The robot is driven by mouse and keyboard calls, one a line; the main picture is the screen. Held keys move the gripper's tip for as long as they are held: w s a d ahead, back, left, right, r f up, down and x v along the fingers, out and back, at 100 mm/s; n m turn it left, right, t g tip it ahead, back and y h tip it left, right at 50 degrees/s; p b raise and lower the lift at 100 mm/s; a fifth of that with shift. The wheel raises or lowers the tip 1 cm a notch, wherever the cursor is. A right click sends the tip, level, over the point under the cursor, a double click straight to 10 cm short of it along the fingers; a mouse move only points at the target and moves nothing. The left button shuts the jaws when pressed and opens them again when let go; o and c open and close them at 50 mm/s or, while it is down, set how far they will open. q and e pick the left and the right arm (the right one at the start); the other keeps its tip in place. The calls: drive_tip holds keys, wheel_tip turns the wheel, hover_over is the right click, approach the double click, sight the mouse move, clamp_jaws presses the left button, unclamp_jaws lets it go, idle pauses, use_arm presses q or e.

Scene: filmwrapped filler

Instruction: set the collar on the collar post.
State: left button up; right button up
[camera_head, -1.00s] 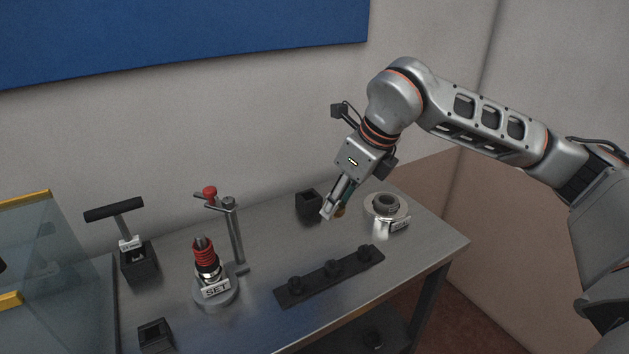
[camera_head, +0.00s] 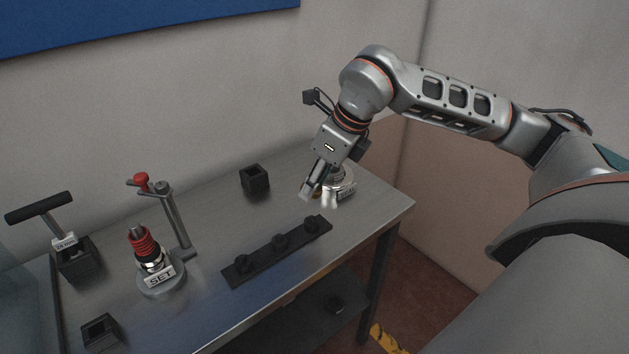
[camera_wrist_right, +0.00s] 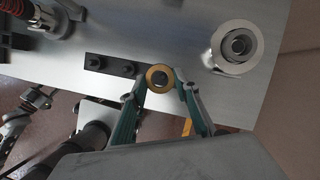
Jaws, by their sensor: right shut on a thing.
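A brass ring, the collar (camera_wrist_right: 149,78), is pinched between the fingertips of my right gripper (camera_wrist_right: 161,84) in the right wrist view. In the head view, my right gripper (camera_head: 312,192) hangs over the table's far right part, and the ring is mostly hidden there. A round silver base with a dark ringed centre (camera_wrist_right: 238,44) stands beyond the gripper to the right, apart from the ring. In the head view, this base (camera_head: 341,186) is partly covered by the gripper. Its white tag is too small to read, so I cannot confirm that it is the collar post.
A black strip with three pegs (camera_head: 278,249) lies left of the gripper. An open black box (camera_head: 255,180) stands behind it. A stand tagged SET (camera_head: 160,277) holds a red-ringed part beside an upright clamp (camera_head: 176,220). A T-handled tool (camera_head: 40,208) stands farther left.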

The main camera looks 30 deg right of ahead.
sight(312, 216)
drive_tip(key=shift+f+b, duration=1.95)
drive_tip(key=shift+f, duration=0.95)
drive_tip(key=shift+f, duration=0.3)
drive_tip(key=shift+f+b, duration=0.3)
drive_tip(key=shift+f, duration=0.05)
drive_tip(key=shift+f+b, duration=0.45)
drive_tip(key=shift+f, duration=0.2)
drive_tip(key=o, duration=0.8)
drive_tip(key=shift+c, duration=0.2)
drive_tip(key=o, duration=0.5)
